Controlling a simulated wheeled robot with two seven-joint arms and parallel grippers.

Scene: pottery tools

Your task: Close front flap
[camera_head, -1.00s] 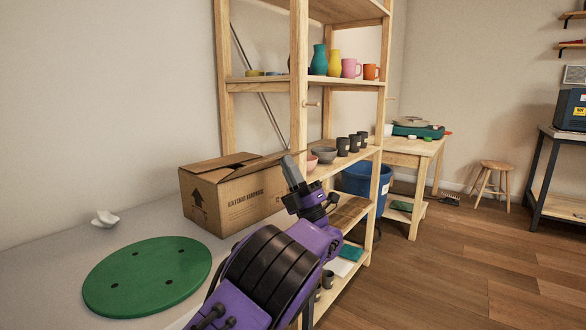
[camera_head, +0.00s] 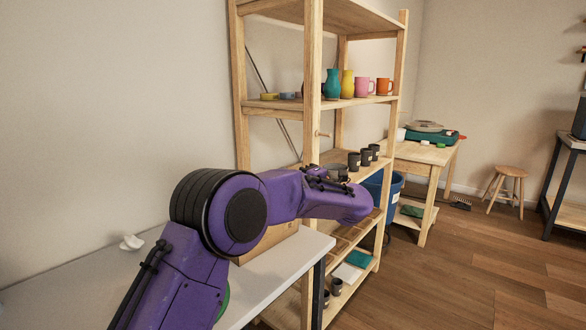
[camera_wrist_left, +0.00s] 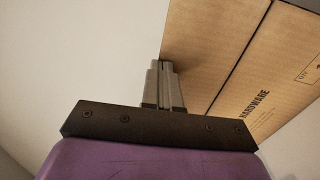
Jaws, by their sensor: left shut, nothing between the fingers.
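The cardboard box (camera_head: 272,243) is mostly hidden behind my left arm in the head view, with only a strip of its side showing. In the left wrist view, its brown cardboard (camera_wrist_left: 215,45) fills the upper right. A dark line divides a plain panel from a printed one reading "HARDWARE". I cannot tell for certain which panel is the front flap. My left gripper (camera_wrist_left: 165,68) is shut and empty, its tips at the edge of the plain panel. Contact is unclear. The left gripper is not distinguishable in the head view. My right gripper is not in view.
A wooden shelf (camera_head: 315,130) with vases, mugs and cups stands right beside the box. The grey-white table (camera_head: 60,285) has a small white object (camera_head: 131,242) near the wall. The green disc (camera_head: 222,303) is almost covered by my arm.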

